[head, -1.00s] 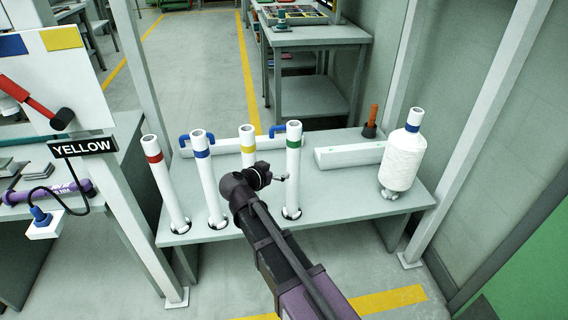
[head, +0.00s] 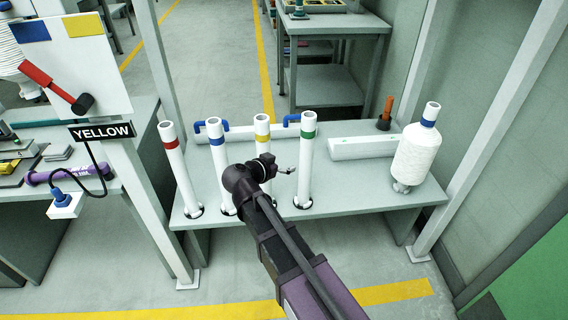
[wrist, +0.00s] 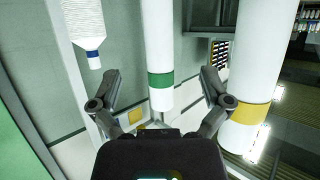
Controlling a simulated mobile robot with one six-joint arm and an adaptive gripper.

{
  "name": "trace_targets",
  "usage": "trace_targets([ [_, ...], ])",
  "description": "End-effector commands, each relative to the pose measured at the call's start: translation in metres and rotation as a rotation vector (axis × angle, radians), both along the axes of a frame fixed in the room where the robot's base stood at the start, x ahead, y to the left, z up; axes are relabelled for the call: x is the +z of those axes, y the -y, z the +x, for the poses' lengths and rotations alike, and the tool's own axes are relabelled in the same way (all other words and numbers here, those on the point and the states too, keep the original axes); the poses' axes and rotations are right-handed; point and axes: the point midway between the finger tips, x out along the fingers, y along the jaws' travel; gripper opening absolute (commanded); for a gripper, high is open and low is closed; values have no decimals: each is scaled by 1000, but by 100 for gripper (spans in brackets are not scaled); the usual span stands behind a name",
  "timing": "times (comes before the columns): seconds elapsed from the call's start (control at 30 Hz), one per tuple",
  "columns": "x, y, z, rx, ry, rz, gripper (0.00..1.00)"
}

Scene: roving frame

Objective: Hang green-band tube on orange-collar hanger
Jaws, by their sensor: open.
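The green-band tube (head: 306,160) is white and stands upright at the right end of a row of tubes on the grey bench. My gripper (head: 288,170) is just left of it in the head view, at about mid-tube height. In the wrist view, which looks upside down, the green-band tube (wrist: 160,50) shows between the two spread fingers of my gripper (wrist: 158,92), with gaps on both sides. The fingers are open and hold nothing. I cannot tell how far the tube is beyond them. No orange-collar hanger can be made out for certain.
Red-band (head: 178,165), blue-band (head: 220,165) and yellow-band (head: 262,140) tubes stand left of it. The yellow-band tube (wrist: 250,60) is close to one finger in the wrist view. A white spool (head: 415,155) and an orange peg (head: 387,106) are to the right. A metal post (head: 490,130) stands beyond.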

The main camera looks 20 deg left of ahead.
Motion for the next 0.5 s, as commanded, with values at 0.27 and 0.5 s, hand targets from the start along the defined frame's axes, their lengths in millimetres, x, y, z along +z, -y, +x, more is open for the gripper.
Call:
trace_targets([
  [0.27, 0, 0, 0, 0, 0, 0, 98],
  [0.5, -4, 17, 7, -20, -31, -17, 98],
])
